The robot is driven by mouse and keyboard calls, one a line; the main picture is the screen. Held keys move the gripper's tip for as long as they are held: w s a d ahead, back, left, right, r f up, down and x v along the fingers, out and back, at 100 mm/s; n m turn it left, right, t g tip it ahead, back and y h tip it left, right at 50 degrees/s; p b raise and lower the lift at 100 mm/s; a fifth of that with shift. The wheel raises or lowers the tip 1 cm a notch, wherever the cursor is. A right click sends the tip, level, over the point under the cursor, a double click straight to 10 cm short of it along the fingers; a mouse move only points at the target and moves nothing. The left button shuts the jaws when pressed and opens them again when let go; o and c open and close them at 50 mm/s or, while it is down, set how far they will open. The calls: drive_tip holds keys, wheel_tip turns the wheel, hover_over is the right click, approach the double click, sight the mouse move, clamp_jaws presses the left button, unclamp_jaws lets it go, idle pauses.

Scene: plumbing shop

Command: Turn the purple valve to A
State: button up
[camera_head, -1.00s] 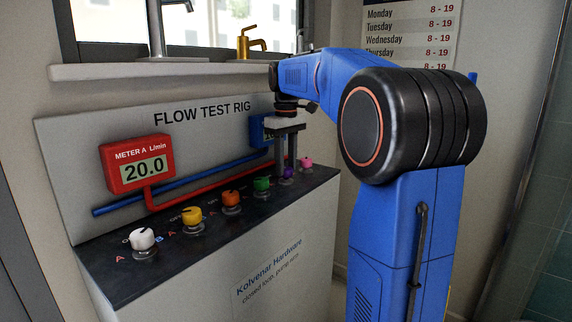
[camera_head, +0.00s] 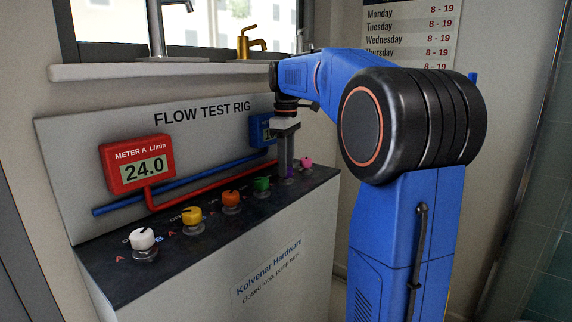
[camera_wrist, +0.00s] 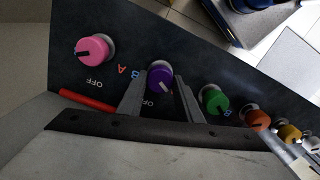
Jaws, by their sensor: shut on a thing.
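The purple valve (camera_wrist: 159,80) is a round knob with a dark pointer line, seen in the wrist view between my two fingers. In the wrist view its pointer slants toward the lower right. A red A and a blue B are printed to its left, and OFF shows partly near the fingers. My gripper (camera_wrist: 161,88) is shut on the purple valve. In the head view my gripper (camera_head: 286,168) reaches straight down and hides most of the knob. The red meter A (camera_head: 138,164) on the panel reads 24.0 L/min.
A pink knob (camera_wrist: 93,49) and a green knob (camera_wrist: 215,100) flank the purple one closely. Orange (camera_head: 231,201), yellow (camera_head: 192,219) and white (camera_head: 143,240) knobs continue along the dark bench top. A blue meter (camera_head: 262,129) is partly hidden behind my gripper.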

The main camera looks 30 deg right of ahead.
drive_tip(key=o, duration=1)
drive_tip(key=shift+o, duration=0.2)
drive_tip(key=shift+r, duration=0.1)
wheel_tip(320, 180, up, 17)
drive_tip(key=shift+r, duration=0.15)
drive_tip(key=s+a+f+m+t, duration=0.1)
drive_tip(key=s+a+f, duration=0.4)
drive_tip(key=s+f, duration=0.5)
drive_tip(key=s+a+f+m+t, duration=0.2)
drive_tip(key=s+a+f, duration=0.3)
drive_tip(key=s+f, duration=0.5)
drive_tip(key=s+a+f+m+t, duration=0.1)
drive_tip(key=s+a+f+m, duration=0.3)
drive_tip(key=s+f, duration=0.6)
wheel_tip(320, 180, down, 8)
drive_tip(key=shift+a+r+t, duration=0.2)
drive_tip(key=shift+a+t, duration=0.2)
drive_tip(key=shift+a, duration=0.5)
